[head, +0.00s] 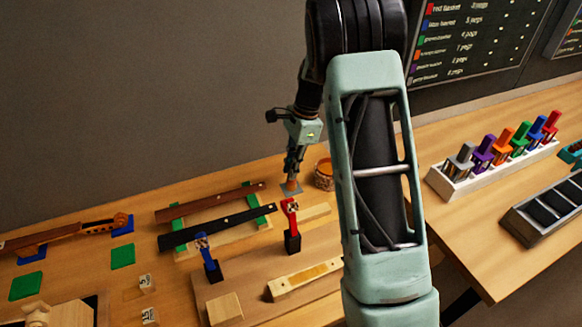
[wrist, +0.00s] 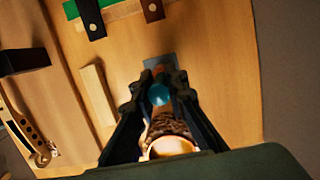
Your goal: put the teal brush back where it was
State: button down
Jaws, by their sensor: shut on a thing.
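My gripper (head: 293,168) is at the back of the bench, pointing down, its fingers closed around the teal brush. In the wrist view the brush's round teal part (wrist: 158,94) shows between the fingertips (wrist: 157,88). The rest of the brush is mostly hidden by the fingers. A small grey pad (head: 291,190) lies below the gripper and also shows just beyond the fingertips in the wrist view (wrist: 160,62). I cannot tell whether the brush touches the pad.
A brown jar (head: 324,176) stands close to the right of the gripper. Dark fingerboards (head: 218,227) lie on green-padded supports at left. Red (head: 290,212) and blue (head: 207,252) clamps stand in front. A light wood block (head: 314,212) lies near the pad.

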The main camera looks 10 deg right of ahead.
jog(key=c, duration=1.9)
grip_release()
jog(key=shift+f, duration=0.1)
jog(key=shift+c, duration=0.2)
jog(key=v, duration=1.2)
